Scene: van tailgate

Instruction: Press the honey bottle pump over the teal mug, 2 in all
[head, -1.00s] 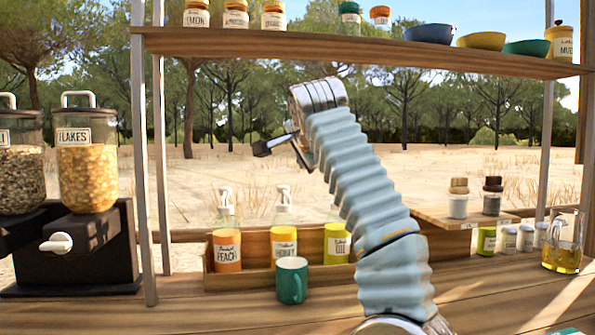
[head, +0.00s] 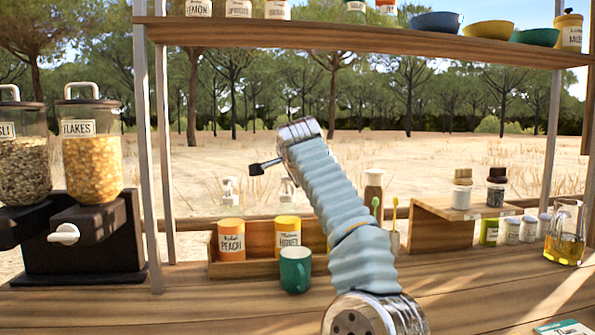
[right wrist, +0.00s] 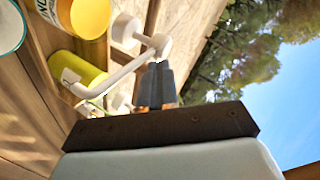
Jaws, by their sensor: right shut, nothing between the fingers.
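The honey bottle (head: 288,232) is yellow with a white label and stands in a wooden tray behind the teal mug (head: 295,272). My right gripper (head: 255,168) is shut and empty, up and to the left of that pump head in the head view. In the right wrist view, the shut fingertips (right wrist: 155,85) are close to the white pump head (right wrist: 160,44), whose spout runs down-left; contact cannot be told. The mug's rim shows at that view's left edge (right wrist: 10,28). My left gripper is not in view.
The peach bottle (head: 231,240) with its own pump stands left of the honey bottle. An olive-yellow bottle (right wrist: 75,72) shows in the right wrist view. A shelf (head: 370,42) crosses above. Dispensers (head: 92,155) stand left; a glass jug (head: 565,232) stands right.

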